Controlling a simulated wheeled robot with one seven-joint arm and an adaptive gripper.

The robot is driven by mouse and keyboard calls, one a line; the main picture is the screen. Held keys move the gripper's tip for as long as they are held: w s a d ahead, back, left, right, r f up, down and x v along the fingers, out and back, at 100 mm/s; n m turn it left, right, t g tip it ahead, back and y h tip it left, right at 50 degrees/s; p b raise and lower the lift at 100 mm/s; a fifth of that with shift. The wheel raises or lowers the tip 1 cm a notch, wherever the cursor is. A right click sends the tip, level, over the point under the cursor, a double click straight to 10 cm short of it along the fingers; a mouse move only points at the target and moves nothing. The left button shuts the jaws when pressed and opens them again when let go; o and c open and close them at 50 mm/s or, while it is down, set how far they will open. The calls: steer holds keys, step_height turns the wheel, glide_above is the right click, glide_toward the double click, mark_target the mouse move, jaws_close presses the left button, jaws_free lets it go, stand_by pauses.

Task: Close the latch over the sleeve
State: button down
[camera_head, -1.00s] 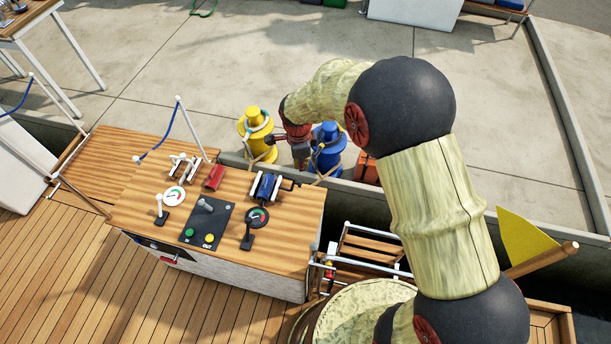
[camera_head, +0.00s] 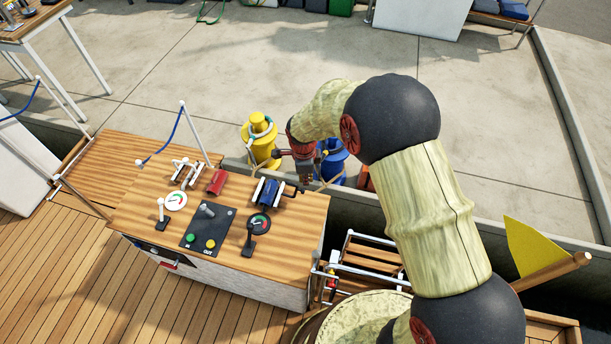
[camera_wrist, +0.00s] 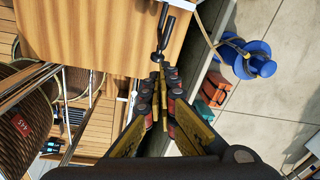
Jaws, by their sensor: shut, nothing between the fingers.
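A blue sleeve (camera_head: 265,191) lies in a white-ended holder on the wooden console top (camera_head: 285,238). A black latch handle (camera_head: 294,189) sticks out at its right side, beside the console's far right edge. In the wrist view the black latch handle (camera_wrist: 165,33) shows ahead of my fingertips; the blue sleeve is out of that view. My gripper (camera_head: 307,181) is shut and empty, pointing down just right of the handle. In the wrist view its fingertips (camera_wrist: 162,70) come together close to the handle's rounded end. I cannot tell whether they touch.
A red cylinder (camera_head: 216,182), a white-fitted holder (camera_head: 186,170), a black button panel (camera_head: 207,230) and two gauges share the console top. Yellow (camera_head: 262,146) and blue (camera_head: 331,160) bollards stand on the quay behind. A folded wooden-slatted frame (camera_head: 371,255) is at the console's right.

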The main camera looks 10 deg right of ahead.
mark_target(304, 189)
steer(key=shift+w+d+f+b, duration=0.15)
steer(key=shift+f+b, duration=0.35)
steer(key=shift+f, duration=1.65)
steer(key=shift+w, duration=0.1)
steer(key=shift+w+a+r+h, duration=0.1)
steer(key=shift+a+r+h, duration=0.2)
steer(key=shift+a+r, duration=0.1)
